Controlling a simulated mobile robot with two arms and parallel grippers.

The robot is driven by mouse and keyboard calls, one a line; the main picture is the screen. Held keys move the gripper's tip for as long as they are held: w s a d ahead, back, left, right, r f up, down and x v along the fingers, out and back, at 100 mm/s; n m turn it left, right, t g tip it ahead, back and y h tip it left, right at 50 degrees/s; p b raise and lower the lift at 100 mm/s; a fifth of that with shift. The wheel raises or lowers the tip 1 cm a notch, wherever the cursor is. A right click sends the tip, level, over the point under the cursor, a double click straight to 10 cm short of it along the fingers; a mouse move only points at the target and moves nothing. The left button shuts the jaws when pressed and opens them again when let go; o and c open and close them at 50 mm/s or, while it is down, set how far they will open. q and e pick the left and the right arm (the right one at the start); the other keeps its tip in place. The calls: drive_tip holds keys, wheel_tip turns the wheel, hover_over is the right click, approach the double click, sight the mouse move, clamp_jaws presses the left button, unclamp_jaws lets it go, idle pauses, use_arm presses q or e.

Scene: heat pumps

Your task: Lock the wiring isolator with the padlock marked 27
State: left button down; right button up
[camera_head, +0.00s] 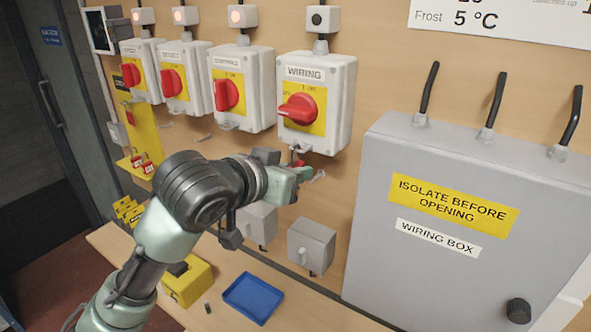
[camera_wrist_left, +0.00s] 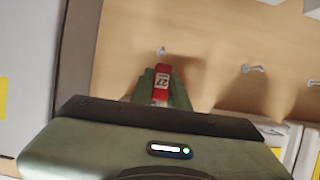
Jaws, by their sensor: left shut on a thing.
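The wiring isolator (camera_head: 342,90) is a grey box with a yellow plate, labelled WIRING, on the wooden wall. Its red handle (camera_head: 298,109) lies roughly sideways, unlike the upright handles to its left. My left gripper (camera_head: 299,172) is just below this isolator, shut on a small red padlock (camera_head: 297,157). My right gripper is out of view.
Several similar isolators (camera_head: 242,88) stand to the left with lit lamps; the wiring lamp (camera_head: 321,19) is dark. The wiring box (camera_head: 450,222) juts out at right. Below are a blue tray (camera_head: 252,298), a yellow case (camera_head: 188,283) and red padlocks (camera_head: 146,166) on a yellow board.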

use_arm(q)
drive_tip(key=shift+f, duration=0.1)
drive_tip(key=c, duration=1.3)
unclamp_jaws()
